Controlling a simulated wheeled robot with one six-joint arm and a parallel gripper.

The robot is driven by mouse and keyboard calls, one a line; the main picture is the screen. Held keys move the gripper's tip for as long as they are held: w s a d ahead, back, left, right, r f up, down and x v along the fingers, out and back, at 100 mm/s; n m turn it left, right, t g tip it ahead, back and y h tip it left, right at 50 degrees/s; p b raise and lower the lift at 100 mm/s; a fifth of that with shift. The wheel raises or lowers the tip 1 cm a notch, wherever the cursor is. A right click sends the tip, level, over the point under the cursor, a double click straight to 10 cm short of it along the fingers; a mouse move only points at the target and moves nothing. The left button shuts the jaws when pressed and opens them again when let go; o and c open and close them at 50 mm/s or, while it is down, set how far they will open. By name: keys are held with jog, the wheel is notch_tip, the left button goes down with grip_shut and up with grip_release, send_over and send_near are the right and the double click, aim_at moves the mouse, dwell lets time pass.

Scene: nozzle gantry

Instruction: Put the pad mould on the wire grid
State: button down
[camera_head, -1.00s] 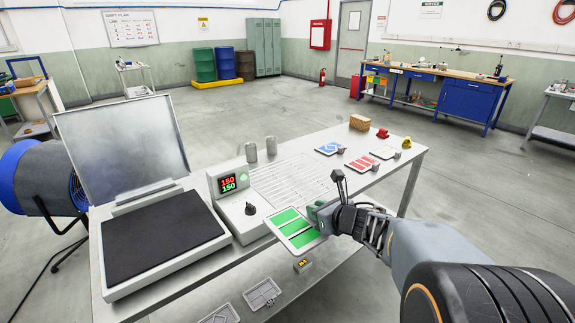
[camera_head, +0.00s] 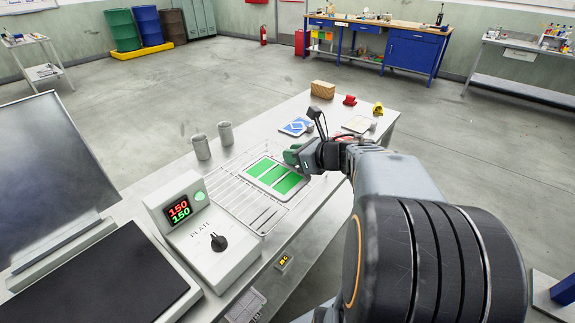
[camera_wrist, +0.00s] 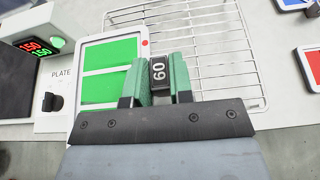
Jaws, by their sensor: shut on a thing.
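The pad mould (camera_head: 277,174) is a flat white-framed plate with three green panels. My gripper (camera_head: 293,156) is shut on its dark end block marked 60, which shows between the green fingers in the wrist view (camera_wrist: 159,75). The wire grid (camera_head: 238,203) is a metal rack on the table, and the mould is over its right part in the head view. In the wrist view the mould (camera_wrist: 110,88) covers the grid's left side, and bare wires (camera_wrist: 205,48) show to the right. I cannot tell whether the mould touches the wires.
A plate control box (camera_head: 185,225) reading 150 stands left of the grid. Two grey cylinders (camera_head: 213,140) stand behind it. A blue-patterned mould (camera_head: 296,126), a red one (camera_wrist: 312,65) and a pale one (camera_head: 357,124) lie on the table's far right part. A wicker-coloured block (camera_head: 323,89) is farther back.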

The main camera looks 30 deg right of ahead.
jog(key=w+d+f, duration=0.1)
jog(key=w+f, duration=0.1)
jog(key=w+d+f, duration=0.1)
jog(key=w+f, duration=0.1)
jog(key=w+d+f, duration=0.1)
jog(key=w+f, duration=0.1)
jog(key=shift+w+d+f, duration=0.15)
jog(key=shift+w+f, duration=0.25)
jog(key=shift+w+d+f, duration=0.1)
jog(key=shift+w+f, duration=0.1)
jog(key=shift+f, duration=1.55)
jog(key=shift+f+b, duration=0.2)
jog(key=shift+b, duration=0.25)
jog(key=c, duration=1)
grip_release()
